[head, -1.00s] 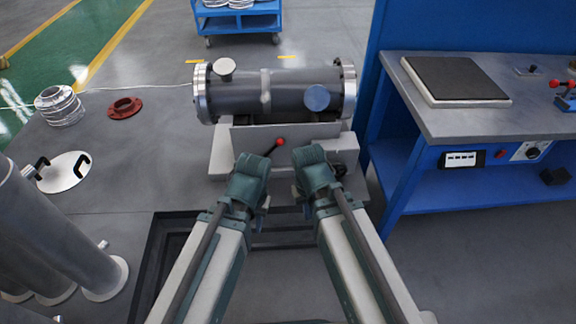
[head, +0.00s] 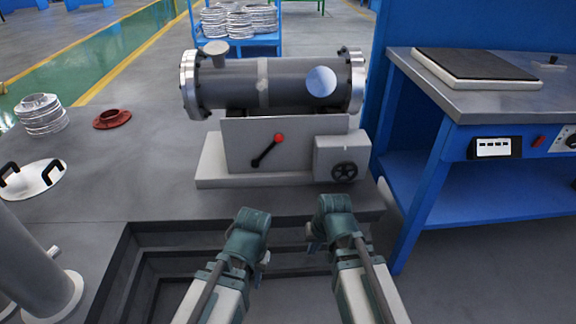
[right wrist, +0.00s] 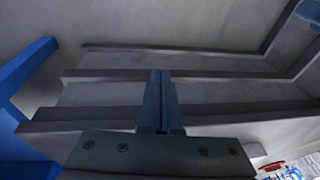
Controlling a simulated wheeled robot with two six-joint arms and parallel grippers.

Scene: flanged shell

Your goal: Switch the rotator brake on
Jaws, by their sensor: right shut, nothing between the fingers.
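The rotator is a grey base (head: 240,143) carrying a dark flanged shell (head: 240,85) lying level. On the front of its base is a black lever (head: 266,152) with a red knob (head: 279,138); the knob end points up and right. To its right a black handwheel (head: 344,171) sits on a small grey box. My left gripper (head: 262,258) is below and in front of the base, touching nothing; its fingers are too small to read. My right gripper (head: 313,240) is beside it, also clear of the base. The right wrist view shows its fingers (right wrist: 161,100) together and empty.
A stepped pit (head: 150,250) lies in the floor below the grippers. A blue workbench (head: 470,125) stands at the right. A red flange ring (head: 112,118), a lid with handles (head: 45,176) and grey cylinders (head: 40,265) are on the left. A blue rack stands behind.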

